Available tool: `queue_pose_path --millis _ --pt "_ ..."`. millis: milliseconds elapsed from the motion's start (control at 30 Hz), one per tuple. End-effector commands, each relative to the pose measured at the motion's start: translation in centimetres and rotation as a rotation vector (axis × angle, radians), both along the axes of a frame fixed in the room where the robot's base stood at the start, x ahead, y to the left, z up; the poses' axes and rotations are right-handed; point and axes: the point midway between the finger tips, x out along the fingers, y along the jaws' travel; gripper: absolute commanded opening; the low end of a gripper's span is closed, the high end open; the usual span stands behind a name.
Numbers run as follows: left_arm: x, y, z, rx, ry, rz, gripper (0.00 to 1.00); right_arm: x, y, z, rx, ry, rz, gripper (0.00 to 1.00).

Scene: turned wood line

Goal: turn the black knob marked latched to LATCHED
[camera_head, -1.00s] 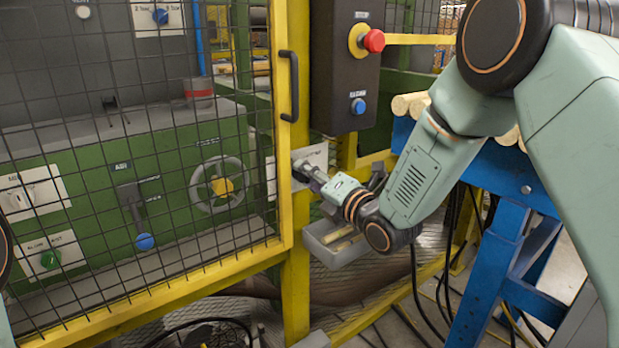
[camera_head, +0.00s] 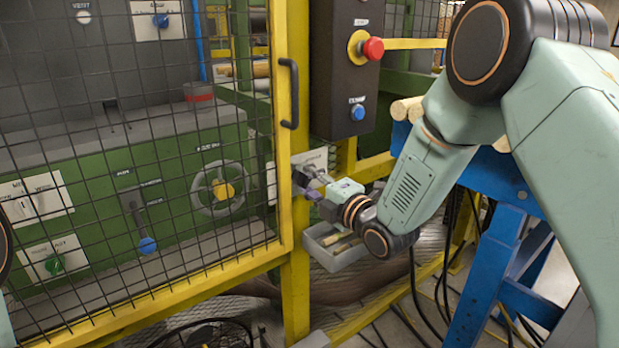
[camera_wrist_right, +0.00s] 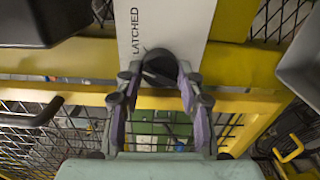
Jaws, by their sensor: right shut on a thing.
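The black knob (camera_wrist_right: 160,68) sits at the end of a white plate (camera_wrist_right: 165,22) in the right wrist view. The plate carries the word LATCHED beside the knob. My right gripper (camera_wrist_right: 158,82) has its two fingers on either side of the knob and is shut on it. In the head view my right gripper (camera_head: 312,180) reaches the pale plate (camera_head: 316,158) on the yellow post, and it hides most of the knob. The knob's exact pointing direction is hard to tell. My left gripper is not in view.
A yellow-framed mesh door (camera_head: 285,150) with a black handle (camera_head: 289,92) stands left of the plate. Above hangs a dark box with a red button (camera_head: 373,48) and a blue button (camera_head: 357,112). A grey tray (camera_head: 335,250) is below my right gripper. A blue stand (camera_head: 500,220) is at right.

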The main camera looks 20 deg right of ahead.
Motion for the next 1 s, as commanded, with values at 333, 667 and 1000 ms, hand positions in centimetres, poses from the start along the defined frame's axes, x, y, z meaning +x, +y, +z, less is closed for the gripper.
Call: queue_pose_path --millis 333,667,1000 --pt "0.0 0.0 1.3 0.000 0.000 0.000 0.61 0.0 0.1 0.2 0.241 0.087 0.003 0.07" --pt "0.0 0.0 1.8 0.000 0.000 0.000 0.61 0.0 0.1 0.1 0.357 0.130 0.003 0.07" --pt "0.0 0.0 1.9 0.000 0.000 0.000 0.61 0.0 0.1 0.1 0.381 0.137 0.003 0.07"
